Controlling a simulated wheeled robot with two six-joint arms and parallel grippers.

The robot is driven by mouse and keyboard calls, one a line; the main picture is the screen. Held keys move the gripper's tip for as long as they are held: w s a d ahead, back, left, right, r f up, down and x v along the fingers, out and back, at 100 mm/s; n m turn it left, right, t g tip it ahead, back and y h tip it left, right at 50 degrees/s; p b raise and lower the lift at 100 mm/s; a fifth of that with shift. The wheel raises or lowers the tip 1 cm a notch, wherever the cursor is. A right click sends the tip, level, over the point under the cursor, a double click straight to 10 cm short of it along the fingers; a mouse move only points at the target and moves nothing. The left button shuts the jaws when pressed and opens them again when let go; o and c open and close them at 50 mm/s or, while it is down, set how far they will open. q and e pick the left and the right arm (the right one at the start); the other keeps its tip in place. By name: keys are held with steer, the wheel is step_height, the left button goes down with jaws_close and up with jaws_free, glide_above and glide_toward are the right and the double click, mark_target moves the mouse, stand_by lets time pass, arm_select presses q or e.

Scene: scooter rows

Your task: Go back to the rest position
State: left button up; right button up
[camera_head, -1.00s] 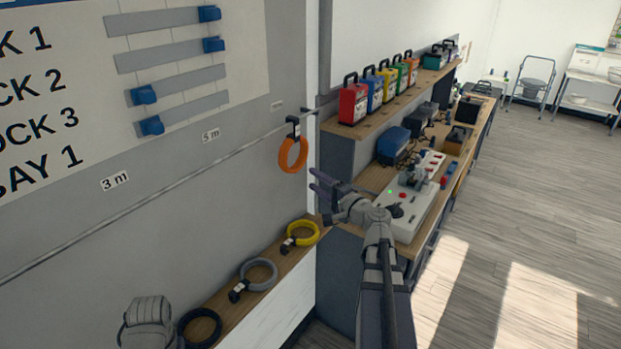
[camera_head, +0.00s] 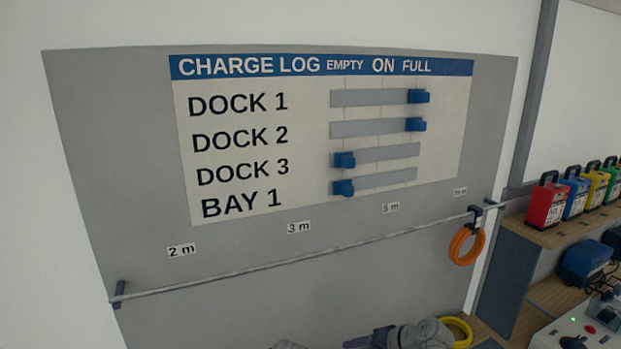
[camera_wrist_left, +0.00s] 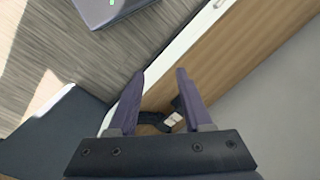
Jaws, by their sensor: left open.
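My left gripper (camera_wrist_left: 160,82) shows in the left wrist view with its two dark fingers apart and nothing held between them. Behind the fingers lies a black piece with a white label (camera_wrist_left: 173,119), partly hidden, beside a wooden surface (camera_wrist_left: 250,50). In the head view, a purple finger and grey wrist, apparently my right gripper (camera_head: 358,342), show at the bottom edge; the fingertips are cut off, so their opening is unclear. A small grey part of mine (camera_head: 287,344) shows to its left.
The charge log board (camera_head: 240,150) has blue sliders: Dock 1 and 2 right, the lower two left. An orange cable coil (camera_head: 467,245) hangs from the rail (camera_head: 290,258). A yellow coil (camera_head: 460,328) lies below. The red case (camera_head: 547,204) and a workbench (camera_head: 555,298) are right.

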steer(key=s+a+f+n+g+h, duration=0.3)
steer(key=s+h, duration=0.1)
steer(key=s, duration=0.3)
steer(key=s+a+f+n+g+h, duration=0.3)
steer(key=s+n+h, duration=0.1)
steer(key=s, duration=0.3)
steer(key=shift+s+f+h, duration=0.3)
steer(key=shift+s, duration=0.1)
steer(key=shift+w+a, duration=0.1)
steer(key=shift+a, duration=0.05)
stand_by(0.5)
